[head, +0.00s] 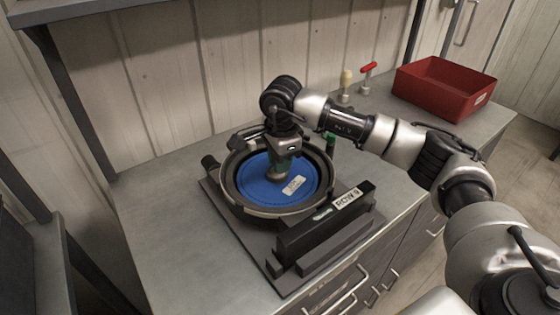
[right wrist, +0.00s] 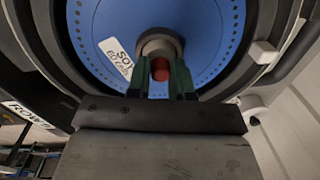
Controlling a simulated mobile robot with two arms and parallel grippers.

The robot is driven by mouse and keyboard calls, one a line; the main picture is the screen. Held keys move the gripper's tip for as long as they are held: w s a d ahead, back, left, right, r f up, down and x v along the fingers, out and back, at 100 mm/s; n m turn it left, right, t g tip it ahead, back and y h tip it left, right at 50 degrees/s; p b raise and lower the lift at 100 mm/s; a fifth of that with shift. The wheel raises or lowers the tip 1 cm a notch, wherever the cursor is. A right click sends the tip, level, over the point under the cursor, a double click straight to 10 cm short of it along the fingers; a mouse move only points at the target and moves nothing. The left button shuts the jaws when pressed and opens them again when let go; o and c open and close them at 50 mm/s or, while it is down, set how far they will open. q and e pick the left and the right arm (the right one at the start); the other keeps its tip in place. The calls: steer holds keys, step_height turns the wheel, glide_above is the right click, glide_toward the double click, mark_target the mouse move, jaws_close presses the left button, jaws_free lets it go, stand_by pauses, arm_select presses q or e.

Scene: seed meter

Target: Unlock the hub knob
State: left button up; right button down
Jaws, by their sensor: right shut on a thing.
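The seed meter (head: 231,184) sits on a dark base plate on the counter, its round housing open and a blue seed disc (head: 255,187) showing inside. A white label is on the disc. The hub knob (right wrist: 159,44) is at the disc's centre, a grey collar with a red part in its middle in the right wrist view. My right gripper (head: 279,174) reaches down over the disc centre; in the right wrist view its green fingers (right wrist: 161,82) are shut on the hub knob. The fingers partly hide the knob. My left gripper is in neither view.
A black bar with a "ROW" label (head: 347,199) stands at the front right of the meter. A red bin (head: 442,88) is at the back right. A red-handled tool (head: 367,75) and a pale-handled tool (head: 346,82) stand behind my right arm. The counter's left side is clear.

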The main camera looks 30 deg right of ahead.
steer(key=shift+r, duration=0.1)
steer(key=c, duration=1)
jaws_free()
step_height(320, 180, up, 11)
steer(key=b, duration=0.1)
steer(key=shift+s, duration=0.3)
